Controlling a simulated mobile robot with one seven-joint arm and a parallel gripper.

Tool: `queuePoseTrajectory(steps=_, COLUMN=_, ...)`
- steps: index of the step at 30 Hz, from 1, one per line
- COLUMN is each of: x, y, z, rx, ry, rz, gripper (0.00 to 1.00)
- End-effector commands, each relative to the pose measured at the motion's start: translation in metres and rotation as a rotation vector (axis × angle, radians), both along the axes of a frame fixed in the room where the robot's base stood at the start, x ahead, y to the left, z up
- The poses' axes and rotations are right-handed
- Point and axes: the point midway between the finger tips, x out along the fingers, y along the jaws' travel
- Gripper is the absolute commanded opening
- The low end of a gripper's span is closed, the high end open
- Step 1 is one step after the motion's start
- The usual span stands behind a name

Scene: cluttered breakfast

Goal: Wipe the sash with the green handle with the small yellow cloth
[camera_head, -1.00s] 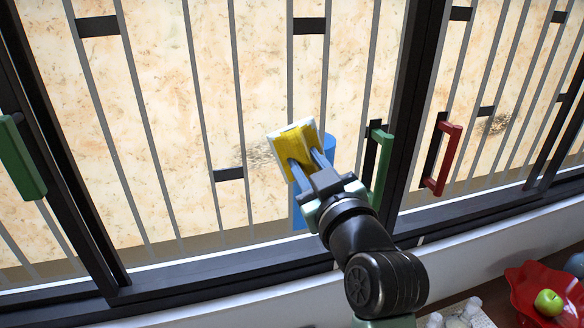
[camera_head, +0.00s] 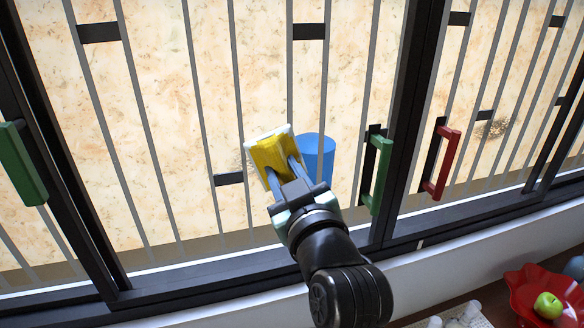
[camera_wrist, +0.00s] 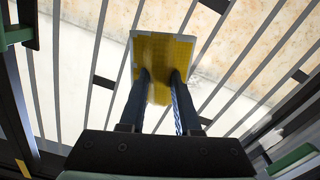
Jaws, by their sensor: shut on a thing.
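My gripper (camera_head: 284,172) is shut on the yellow cloth (camera_head: 266,153), which has a white pad edge behind it. The cloth is at the pane of the middle sash (camera_head: 352,75); I cannot tell whether it touches. In the wrist view the cloth (camera_wrist: 150,50) spans both fingertips. A green handle (camera_head: 376,175) stands on this sash's right side, right of my gripper. Another green handle (camera_head: 22,165) is at the far left. A dark smudge on the middle pane is mostly hidden behind the cloth, with a trace (camera_head: 249,168) at its left edge.
A red handle (camera_head: 441,162) is on the right sash, with a dark smudge (camera_head: 493,129) on its pane. A blue cylinder (camera_head: 316,158) shows behind the bars. Below right are a red bowl (camera_head: 530,292), a green apple (camera_head: 548,305) and small white items (camera_head: 458,316).

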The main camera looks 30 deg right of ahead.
Motion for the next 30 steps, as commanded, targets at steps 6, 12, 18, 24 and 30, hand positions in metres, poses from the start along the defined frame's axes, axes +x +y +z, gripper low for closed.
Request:
queuePoseTrajectory(steps=6, x=0.007, y=0.021, z=0.001, rx=0.0, ry=0.001, rz=0.005, gripper=0.0)
queuePoseTrajectory(steps=12, x=0.011, y=0.033, z=0.0, rx=0.001, ry=0.0, rz=0.004, gripper=0.0)
queuePoseTrajectory(steps=18, x=0.013, y=0.039, z=0.0, rx=0.0, ry=0.001, rz=0.005, gripper=0.0)
queuePoseTrajectory(steps=24, x=0.017, y=0.058, z=0.001, rx=0.001, ry=-0.001, rz=0.007, gripper=0.0)
queuePoseTrajectory(steps=30, x=0.019, y=0.07, z=0.0, rx=0.0, ry=0.0, rz=0.004, gripper=0.0)
